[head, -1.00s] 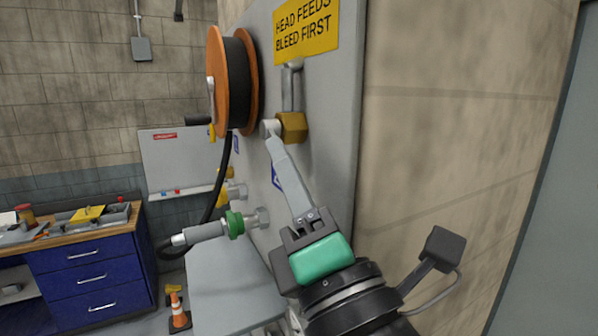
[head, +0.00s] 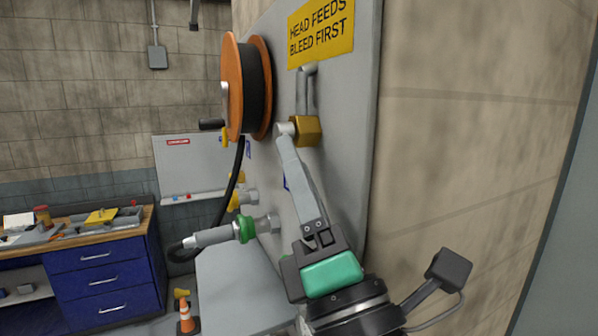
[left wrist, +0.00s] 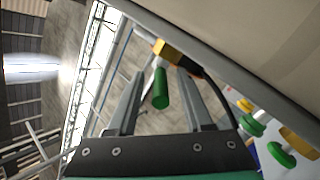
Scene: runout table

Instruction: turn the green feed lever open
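The green feed lever (left wrist: 160,90) shows in the left wrist view as a green handle. It extends from a brass valve body (left wrist: 170,52) and lies between the two fingers of my left gripper (left wrist: 151,74). The fingers are apart, with gaps visible on both sides of the handle. In the head view my left gripper (head: 290,142) reaches up along the grey panel to just left of and below the brass valve body (head: 305,130). The green handle is hidden there behind the finger. My right gripper is in neither view.
An orange hose reel (head: 235,88) stands out from the grey panel (head: 345,120) left of the valve. Below it, a hose coupling with a green ring (head: 246,229) juts leftward. A blue cabinet (head: 105,275) and a traffic cone (head: 185,315) are at lower left.

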